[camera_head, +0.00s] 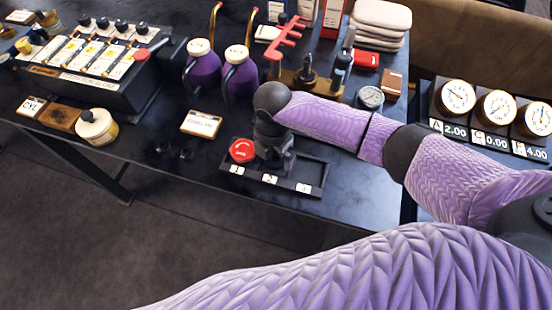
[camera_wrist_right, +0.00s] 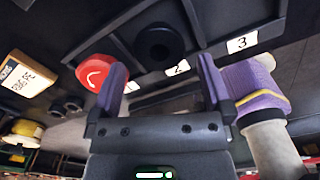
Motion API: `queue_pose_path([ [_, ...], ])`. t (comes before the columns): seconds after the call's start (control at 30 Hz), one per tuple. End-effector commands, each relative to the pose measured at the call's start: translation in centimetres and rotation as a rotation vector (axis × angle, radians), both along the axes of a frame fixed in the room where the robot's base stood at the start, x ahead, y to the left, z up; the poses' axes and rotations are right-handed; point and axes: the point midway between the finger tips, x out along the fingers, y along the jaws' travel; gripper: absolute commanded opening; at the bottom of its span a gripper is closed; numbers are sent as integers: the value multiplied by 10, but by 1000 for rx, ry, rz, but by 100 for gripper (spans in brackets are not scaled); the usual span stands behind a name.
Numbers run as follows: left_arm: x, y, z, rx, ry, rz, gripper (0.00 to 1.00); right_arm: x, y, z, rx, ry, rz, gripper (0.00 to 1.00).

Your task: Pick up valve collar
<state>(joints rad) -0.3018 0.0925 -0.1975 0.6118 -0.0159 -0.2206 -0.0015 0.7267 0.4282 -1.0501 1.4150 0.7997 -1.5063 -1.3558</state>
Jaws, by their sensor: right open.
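I cannot tell for certain which part is the valve collar. A black round part with a dark centre (camera_wrist_right: 160,43) sits at slot 2 of the black tray (camera_head: 312,180). A red round part with a white mark (camera_head: 242,150) sits at the tray's left end; it also shows in the right wrist view (camera_wrist_right: 95,72). My right gripper (camera_head: 276,162) is over the middle of the tray, pointing down. In the right wrist view its two purple fingers (camera_wrist_right: 162,82) are apart, with nothing between them. It hides slot 2 in the head view. My left gripper is not in view.
Two small dark round parts (camera_head: 174,151) lie left of the tray, near the table edge. A wooden label block (camera_head: 201,124) stands behind them. Two purple bottles (camera_head: 203,66) and a red rack (camera_head: 286,42) stand behind. Gauges (camera_head: 458,97) are at the right.

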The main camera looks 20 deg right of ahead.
Motion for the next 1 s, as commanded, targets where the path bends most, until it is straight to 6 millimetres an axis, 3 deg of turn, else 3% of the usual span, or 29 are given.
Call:
queue_pose_path([
  [0.03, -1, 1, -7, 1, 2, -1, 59, 0, 1, -14, 0, 2, 1, 100],
  [0.1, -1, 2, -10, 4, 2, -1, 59, 0, 0, -22, -1, 2, 1, 100],
  [0.37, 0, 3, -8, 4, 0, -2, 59, 0, 0, -23, -1, -1, 1, 98],
  [0.8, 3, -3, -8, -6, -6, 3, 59, 0, 0, -23, -1, -1, 0, 5],
  [0.83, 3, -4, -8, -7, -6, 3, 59, 0, 0, -23, -1, -1, 0, 0],
  [1.0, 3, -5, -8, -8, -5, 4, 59, 0, 0, -23, 0, -1, 0, 0],
])
